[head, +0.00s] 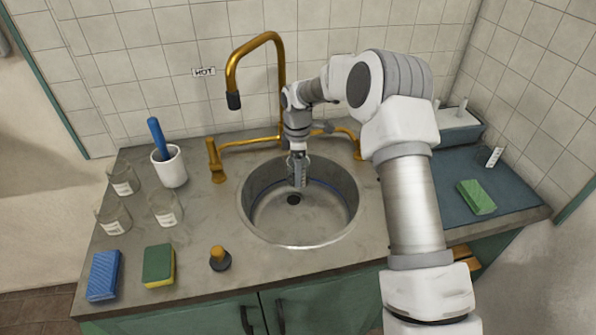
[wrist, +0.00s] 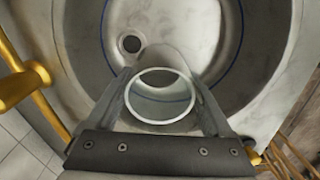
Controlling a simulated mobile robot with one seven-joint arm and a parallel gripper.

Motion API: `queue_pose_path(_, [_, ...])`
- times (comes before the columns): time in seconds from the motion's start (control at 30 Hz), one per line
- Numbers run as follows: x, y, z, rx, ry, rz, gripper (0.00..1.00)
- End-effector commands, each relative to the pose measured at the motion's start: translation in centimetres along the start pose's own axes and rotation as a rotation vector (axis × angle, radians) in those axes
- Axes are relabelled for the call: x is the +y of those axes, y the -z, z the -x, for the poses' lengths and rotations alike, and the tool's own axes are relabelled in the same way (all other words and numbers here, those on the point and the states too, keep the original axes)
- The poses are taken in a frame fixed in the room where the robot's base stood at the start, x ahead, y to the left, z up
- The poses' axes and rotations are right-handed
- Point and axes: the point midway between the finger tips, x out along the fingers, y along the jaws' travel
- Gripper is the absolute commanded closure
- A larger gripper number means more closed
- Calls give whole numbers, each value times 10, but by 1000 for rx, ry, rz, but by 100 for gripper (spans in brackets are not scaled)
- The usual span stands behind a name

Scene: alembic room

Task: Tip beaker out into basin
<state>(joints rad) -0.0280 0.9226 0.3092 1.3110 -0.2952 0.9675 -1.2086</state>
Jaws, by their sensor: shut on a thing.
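My gripper (head: 297,180) reaches down into the round steel basin (head: 257,222), toward its back. In the wrist view my gripper (wrist: 160,80) is shut on a clear glass beaker (wrist: 160,121), one finger on each side. The beaker's round mouth faces the wrist camera, and its body extends down toward the basin floor (wrist: 185,25). The drain hole (wrist: 131,44) is just beyond it. The beaker looks close to upright, but its exact tilt and contents are hard to tell. In the head view I cannot make the beaker out clearly.
Three labelled beakers (head: 165,209) stand left, near a white mug (head: 170,169) with a blue-handled tool. Blue (head: 103,276) and green-yellow (head: 158,266) sponges and a plug (head: 220,259) line the front. A brass faucet (head: 281,80) rises behind. A dark mat (head: 510,190) lies right.

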Motion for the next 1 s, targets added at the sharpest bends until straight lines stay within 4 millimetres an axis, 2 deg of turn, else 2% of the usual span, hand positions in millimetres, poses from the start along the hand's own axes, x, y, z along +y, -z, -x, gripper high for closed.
queue_pose_path(0.37, [0, 0, -3, 3, -24, 0, 99])
queue_pose_path(1.0, [3, 1, -5, 49, -286, 0, 99])
